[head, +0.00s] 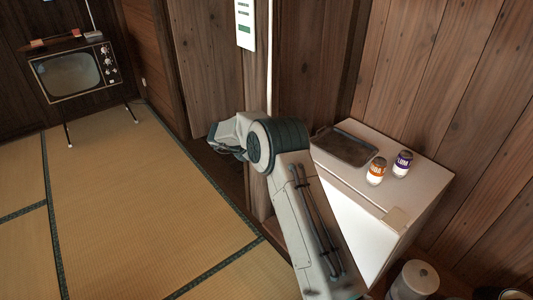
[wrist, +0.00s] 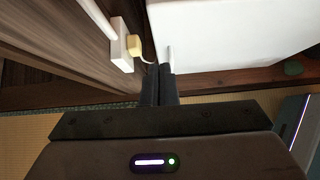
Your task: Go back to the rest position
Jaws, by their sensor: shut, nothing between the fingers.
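My gripper (wrist: 161,72) shows in the wrist view with its two dark fingers together and nothing between them. The fingertips point toward the lower edge of a white box-like surface (wrist: 230,35). In the head view my arm reaches up from the bottom and bends left at a dark joint. Its end is left of the white cabinet, near the wooden post, and the fingers cannot be made out there.
The white cabinet (head: 341,205) bears a dark tray (head: 345,147), an orange-labelled can (head: 376,171) and a purple-labelled can (head: 402,164). A lidded white canister (head: 414,281) stands at lower right. A television (head: 75,72) stands far left. The tatami (head: 130,210) between is clear. A yellow plug (wrist: 134,47) sits by the wall.

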